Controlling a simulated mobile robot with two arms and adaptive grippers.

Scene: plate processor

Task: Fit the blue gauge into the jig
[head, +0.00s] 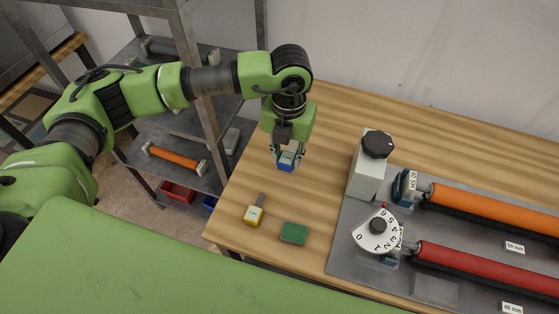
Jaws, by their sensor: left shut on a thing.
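The blue gauge (285,166) is a small block with a pale top, near the left part of the wooden table. My left gripper (287,154) points down and is shut on it, a finger on each side. Whether the gauge touches the table or hangs just above it, I cannot tell. No part is clearly marked as the jig; the grey plate (343,249) on the right carries clamps, a dial and rollers. My right gripper is not in view.
A white box with a black knob (366,173) stands at the plate's back left. An orange roller (490,209) and red roller (480,265) lie right.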

